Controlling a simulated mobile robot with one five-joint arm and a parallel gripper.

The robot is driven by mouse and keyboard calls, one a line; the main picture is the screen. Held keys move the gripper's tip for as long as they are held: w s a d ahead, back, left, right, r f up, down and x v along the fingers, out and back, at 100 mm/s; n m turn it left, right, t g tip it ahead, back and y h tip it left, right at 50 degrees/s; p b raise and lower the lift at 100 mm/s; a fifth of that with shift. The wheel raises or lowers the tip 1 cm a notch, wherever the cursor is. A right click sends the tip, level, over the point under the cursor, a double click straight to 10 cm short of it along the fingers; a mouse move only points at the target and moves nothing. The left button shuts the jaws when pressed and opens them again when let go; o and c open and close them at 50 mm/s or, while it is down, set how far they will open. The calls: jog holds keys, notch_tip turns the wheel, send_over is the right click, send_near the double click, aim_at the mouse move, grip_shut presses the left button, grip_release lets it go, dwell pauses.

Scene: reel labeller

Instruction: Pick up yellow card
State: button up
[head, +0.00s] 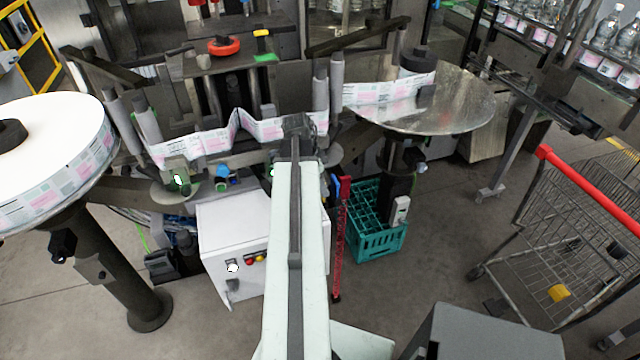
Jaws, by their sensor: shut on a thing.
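My arm reaches forward from the bottom middle, and my gripper (297,124) is at its far end, in front of the printed label web. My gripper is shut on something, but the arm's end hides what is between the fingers. A small yellow piece (558,292) lies in the lower part of the wire shopping cart at the right. I cannot tell whether it is the yellow card. No other clear yellow card shows.
The label web (205,143) runs between the large white reel (50,150) and a round metal plate (455,100). A white control box (235,250) and a teal crate (375,245) stand below. The cart (545,225) stands right. Grey floor is open between crate and cart.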

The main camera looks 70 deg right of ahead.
notch_tip(320, 180, up, 16)
jog(key=p, duration=1.5)
jog(key=shift+r, duration=0.15)
